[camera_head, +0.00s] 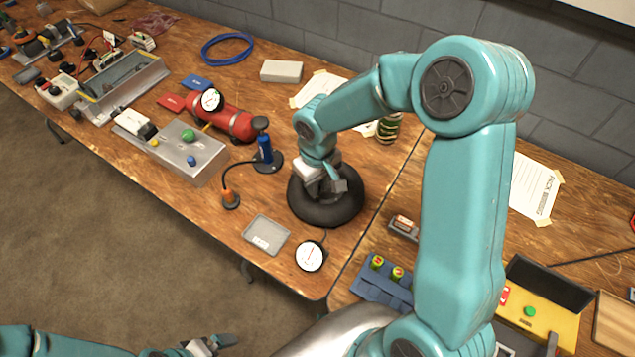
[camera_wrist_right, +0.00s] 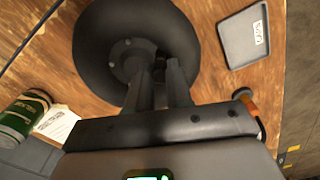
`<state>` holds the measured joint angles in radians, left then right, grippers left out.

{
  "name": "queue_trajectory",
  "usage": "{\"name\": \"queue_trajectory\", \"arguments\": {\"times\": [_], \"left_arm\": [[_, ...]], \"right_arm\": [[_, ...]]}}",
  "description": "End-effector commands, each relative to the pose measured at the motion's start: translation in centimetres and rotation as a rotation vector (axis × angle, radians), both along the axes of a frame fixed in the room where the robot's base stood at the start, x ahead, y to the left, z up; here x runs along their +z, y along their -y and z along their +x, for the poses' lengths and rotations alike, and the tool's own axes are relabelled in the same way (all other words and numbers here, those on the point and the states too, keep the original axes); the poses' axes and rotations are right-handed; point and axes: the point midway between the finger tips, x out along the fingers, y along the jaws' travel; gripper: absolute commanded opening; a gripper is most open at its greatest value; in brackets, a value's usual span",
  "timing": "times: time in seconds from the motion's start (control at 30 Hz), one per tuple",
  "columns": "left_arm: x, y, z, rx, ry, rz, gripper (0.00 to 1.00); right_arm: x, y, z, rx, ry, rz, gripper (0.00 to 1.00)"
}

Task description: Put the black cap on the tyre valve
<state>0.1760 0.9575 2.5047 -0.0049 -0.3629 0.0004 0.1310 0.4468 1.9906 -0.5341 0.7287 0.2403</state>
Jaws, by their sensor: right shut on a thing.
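The black tyre (camera_head: 325,212) lies flat on the wooden bench, with a grey hub and bolts that show in the wrist view (camera_wrist_right: 90,45). My right gripper (camera_head: 338,186) is over the tyre's middle. In the wrist view its fingers (camera_wrist_right: 159,72) are shut on a small dark thing, the black cap (camera_wrist_right: 158,70), close to the hub. The tyre valve cannot be made out; the fingers and cap cover that spot. I cannot tell whether the cap touches it. My left gripper (camera_head: 212,344) is low at the bottom edge, away from the bench; its jaws are unclear.
A shallow grey tray (camera_head: 266,236) with a label and a round white gauge (camera_head: 310,256) lie in front of the tyre. A blue hand pump (camera_head: 264,150) with a black hose stands left of it. A green can (camera_head: 388,128) stands behind. A red cylinder (camera_head: 232,122) lies farther left.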

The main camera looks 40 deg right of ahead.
Motion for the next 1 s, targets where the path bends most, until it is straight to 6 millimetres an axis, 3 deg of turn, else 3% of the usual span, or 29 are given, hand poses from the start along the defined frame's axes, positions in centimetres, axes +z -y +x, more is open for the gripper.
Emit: {"name": "queue_trajectory", "arguments": {"times": [0.5, 0.53, 0.6, 0.63, 1.0], "left_arm": [[-0.56, 0.0, 0.0, 0.0, 0.0, 0.0, 1.0], [-0.56, 0.0, 0.0, 0.0, 0.0, 0.0, 1.0], [-0.56, 0.0, 0.0, 0.0, 0.0, 0.0, 1.0], [-0.56, 0.0, 0.0, 0.0, 0.0, 0.0, 1.0], [-0.51, 0.0, 0.0, 0.0, 0.0, 0.0, 1.0]], "right_arm": [[-0.62, 0.0, 0.0, 0.0, 0.0, 0.0, 0.0], [-0.62, 0.0, 0.0, 0.0, 0.0, 0.0, 0.23], [-0.61, 0.0, 0.0, 0.0, 0.0, 0.0, 0.46], [-0.61, 0.0, 0.0, 0.0, 0.0, 0.0, 0.5], [0.14, 0.01, 0.07, -0.001, 0.002, -0.001, 0.5]]}}
